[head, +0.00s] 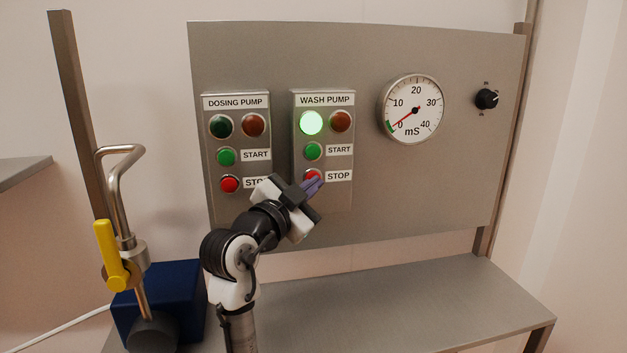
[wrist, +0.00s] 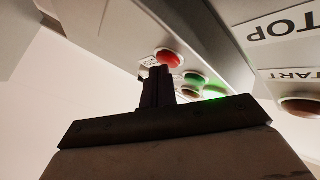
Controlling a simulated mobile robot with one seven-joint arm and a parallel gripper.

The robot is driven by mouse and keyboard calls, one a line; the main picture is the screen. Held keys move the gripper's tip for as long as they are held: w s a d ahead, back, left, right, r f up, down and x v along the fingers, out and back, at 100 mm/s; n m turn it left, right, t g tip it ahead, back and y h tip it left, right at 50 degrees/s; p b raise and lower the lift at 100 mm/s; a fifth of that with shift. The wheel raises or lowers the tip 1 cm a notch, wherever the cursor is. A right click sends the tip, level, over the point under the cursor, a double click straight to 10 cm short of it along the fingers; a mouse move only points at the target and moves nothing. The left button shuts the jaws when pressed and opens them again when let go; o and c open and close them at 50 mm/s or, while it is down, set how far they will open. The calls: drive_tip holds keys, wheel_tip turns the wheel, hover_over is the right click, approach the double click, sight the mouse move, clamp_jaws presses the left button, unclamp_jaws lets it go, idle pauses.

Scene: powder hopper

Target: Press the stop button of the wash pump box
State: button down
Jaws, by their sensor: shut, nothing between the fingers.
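The wash pump box (head: 323,120) is on the upright panel, with a lit green lamp (head: 311,122) and a dark red lamp (head: 341,121). Below are its green start button (head: 313,151) and red stop button (head: 311,174), with the STOP label (head: 339,175) to the right. My gripper (head: 316,184) is shut and empty, its fingertips at the stop button and partly covering it. In the wrist view, upside down, the fingertips (wrist: 158,70) are close to the red stop button (wrist: 170,58). I cannot tell whether they touch it.
The dosing pump box (head: 237,110) is just left, its lower part behind my arm. A dial gauge (head: 412,109) and a black knob (head: 486,99) are to the right. A bent metal pipe with a yellow handle (head: 112,255) and a blue block (head: 178,285) stand at left.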

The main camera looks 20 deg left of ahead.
drive_tip(key=shift+w+a, duration=0.1)
drive_tip(key=shift+w, duration=0.05)
idle(0.5)
drive_tip(key=shift+s+d+b, duration=0.3)
drive_tip(key=shift+s+d, duration=0.15)
drive_tip(key=shift+s, duration=0.2)
drive_tip(key=shift+s+d+b, duration=0.2)
drive_tip(key=shift+s+d, duration=0.5)
drive_tip(key=shift+s, duration=0.35)
drive_tip(key=shift+s+d+b, duration=0.15)
drive_tip(key=shift+s+d, duration=0.55)
drive_tip(key=shift+s, duration=0.35)
